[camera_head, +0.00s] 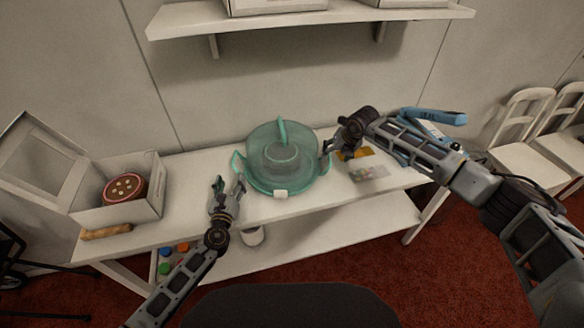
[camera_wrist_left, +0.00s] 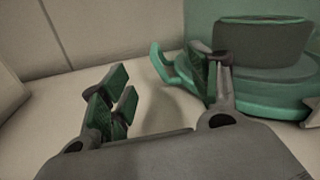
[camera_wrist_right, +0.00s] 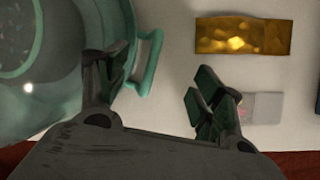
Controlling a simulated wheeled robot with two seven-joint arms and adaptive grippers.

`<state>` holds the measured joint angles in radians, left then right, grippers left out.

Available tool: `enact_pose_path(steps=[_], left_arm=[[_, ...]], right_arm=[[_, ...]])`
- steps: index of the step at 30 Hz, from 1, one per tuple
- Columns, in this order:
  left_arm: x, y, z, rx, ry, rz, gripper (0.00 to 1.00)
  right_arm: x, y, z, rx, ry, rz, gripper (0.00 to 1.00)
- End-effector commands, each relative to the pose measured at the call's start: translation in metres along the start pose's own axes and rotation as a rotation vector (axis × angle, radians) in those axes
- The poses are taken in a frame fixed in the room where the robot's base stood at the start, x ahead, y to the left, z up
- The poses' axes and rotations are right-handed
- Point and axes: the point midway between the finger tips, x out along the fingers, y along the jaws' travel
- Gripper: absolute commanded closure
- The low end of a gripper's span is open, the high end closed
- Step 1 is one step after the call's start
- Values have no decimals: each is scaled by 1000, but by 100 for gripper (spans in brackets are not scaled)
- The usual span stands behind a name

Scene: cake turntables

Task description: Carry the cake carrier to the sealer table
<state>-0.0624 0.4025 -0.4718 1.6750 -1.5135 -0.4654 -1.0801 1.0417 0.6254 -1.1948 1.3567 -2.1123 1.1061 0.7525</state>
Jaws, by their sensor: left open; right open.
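The cake carrier (camera_head: 262,178) is a teal see-through dome on a teal base, with a top handle and a loop handle on each side. A dark round cake (camera_head: 281,152) shows inside. It stands upright on the white table. My left gripper (camera_head: 229,186) is open and empty, just left of the carrier; in the left wrist view the left side handle (camera_wrist_left: 160,62) shows beyond the gap between its fingers (camera_wrist_left: 165,82). My right gripper (camera_head: 332,150) is open at the carrier's right side; in the right wrist view the right side handle (camera_wrist_right: 146,66) lies between its fingers (camera_wrist_right: 150,85), beside the left one.
An open white box (camera_head: 117,212) with a red-brown cake and a wooden rolling pin (camera_head: 106,232) lie at the table's left. A gold packet (camera_head: 354,154), a clear packet (camera_head: 369,173) and a blue tool (camera_head: 435,116) lie right. A shelf (camera_head: 300,16) hangs above; white chairs (camera_head: 528,150) stand right.

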Motion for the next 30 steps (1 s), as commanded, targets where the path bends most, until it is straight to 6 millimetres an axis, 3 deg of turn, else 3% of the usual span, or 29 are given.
enact_pose_path(steps=[18, 30], left_arm=[[0, 0, 0, 0, 0, 0, 38], [0, 0, 0, 0, 0, 0, 38]], right_arm=[[-69, 0, 0, 0, 0, 0, 32], [-77, 0, 0, 0, 1, -1, 32]])
